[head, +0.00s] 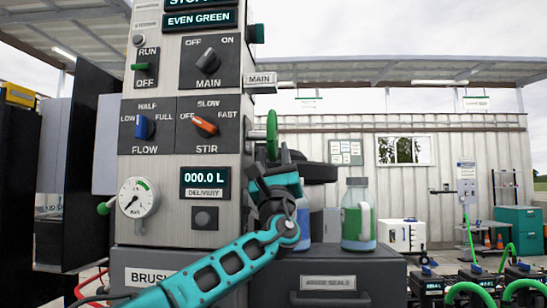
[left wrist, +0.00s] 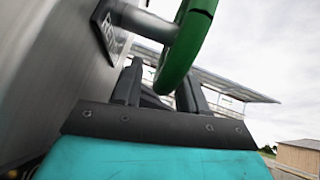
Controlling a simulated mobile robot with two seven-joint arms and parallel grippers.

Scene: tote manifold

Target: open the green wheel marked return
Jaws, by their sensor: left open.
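A green wheel (head: 272,135) sticks out from the right side of the grey control cabinet, seen nearly edge-on in the head view. No "return" marking can be read on it. My left gripper (head: 284,158) is just below and right of it, fingers pointing up. In the left wrist view the wheel's green rim (left wrist: 184,48) comes down between the two open fingertips (left wrist: 160,85). I cannot tell whether either finger touches it. A metal stem and a dark plate (left wrist: 110,32) with unreadable lettering show behind the rim. My right gripper is not in view.
The control cabinet (head: 170,165) carries switches, a gauge (head: 138,197) and a display. A bottle (head: 358,214) stands on the grey drawer unit (head: 332,268) right of my left arm. A small MAIN sign (head: 260,79) juts out above the wheel. Open air lies right of the wheel.

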